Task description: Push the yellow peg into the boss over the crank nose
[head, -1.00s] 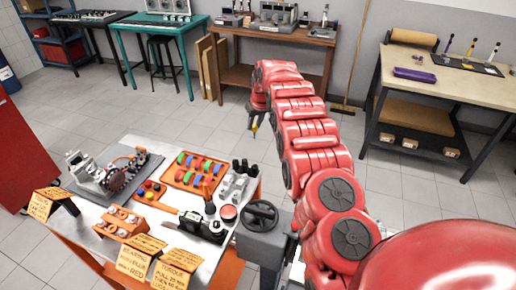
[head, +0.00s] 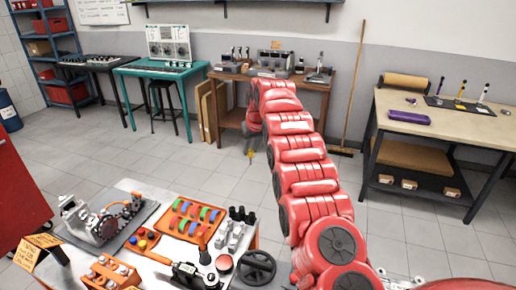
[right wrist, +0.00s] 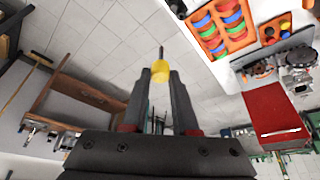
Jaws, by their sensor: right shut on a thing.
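The yellow peg (head: 250,154) hangs below my right gripper (head: 252,136), out over the floor beyond the work table. In the right wrist view the peg (right wrist: 160,70) has a yellow body and a thin dark shaft, held between the two fingertips of my right gripper (right wrist: 160,84). The grey engine (head: 95,222) stands on a dark mat at the left of the work table, well apart from the peg. It also shows in the right wrist view (right wrist: 300,58). The boss and crank nose are too small to tell. My left gripper is not in view.
The work table (head: 135,186) also carries an orange tray (head: 187,220) of coloured rings, an orange block (head: 110,270) and a dark handwheel (head: 256,267). A brown bench (head: 232,117) stands behind my gripper, a wooden bench (head: 450,115) at right. Tiled floor lies clear between.

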